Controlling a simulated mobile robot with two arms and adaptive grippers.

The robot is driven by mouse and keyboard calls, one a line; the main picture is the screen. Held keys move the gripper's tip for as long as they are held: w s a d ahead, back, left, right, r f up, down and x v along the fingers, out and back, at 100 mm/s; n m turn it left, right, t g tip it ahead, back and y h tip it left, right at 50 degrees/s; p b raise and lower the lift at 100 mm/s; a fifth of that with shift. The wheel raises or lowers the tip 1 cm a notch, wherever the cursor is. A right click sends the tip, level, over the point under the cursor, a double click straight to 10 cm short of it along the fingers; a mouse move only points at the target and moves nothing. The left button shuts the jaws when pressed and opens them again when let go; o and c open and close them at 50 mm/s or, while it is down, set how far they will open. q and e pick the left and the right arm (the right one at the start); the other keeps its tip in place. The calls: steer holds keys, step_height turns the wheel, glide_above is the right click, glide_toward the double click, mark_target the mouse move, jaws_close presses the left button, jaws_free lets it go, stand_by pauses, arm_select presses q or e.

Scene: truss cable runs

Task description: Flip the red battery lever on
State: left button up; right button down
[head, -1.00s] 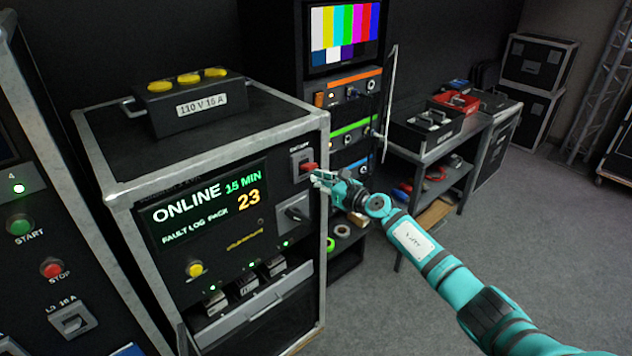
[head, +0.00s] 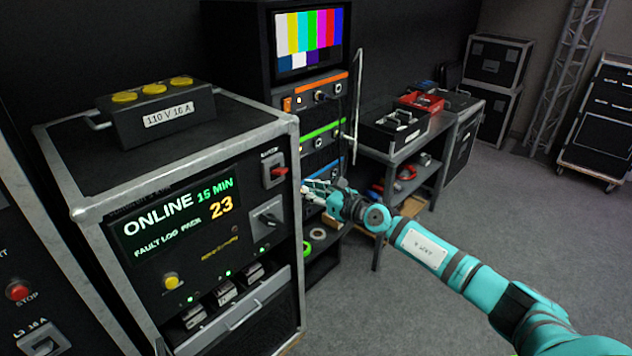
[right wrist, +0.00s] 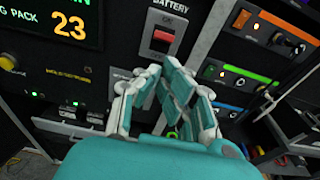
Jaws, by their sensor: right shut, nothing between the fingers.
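The red battery lever (head: 279,171) sits on a grey plate on the front of the black flight-case power unit, above the grey rotary switch (head: 267,218). In the right wrist view the lever (right wrist: 162,38) shows under the word BATTERY, just above my fingertips. My right gripper (head: 308,189) is shut and empty, to the right of the lever and a little lower, apart from it. In the right wrist view my gripper (right wrist: 178,68) points up towards the plate. My left gripper is not in view.
The unit's display (head: 180,215) reads ONLINE 15 MIN 23. A yellow button (head: 171,282) and several breakers are below it. A rack (head: 320,100) with a colour-bar screen stands behind. A grey table (head: 388,158) with cases is at the right.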

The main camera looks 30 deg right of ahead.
steer(key=shift+s+d+r+p, duration=0.25)
steer(key=shift+s+r+p, duration=0.05)
steer(key=shift+s+r, duration=0.45)
steer(key=shift+f, duration=0.1)
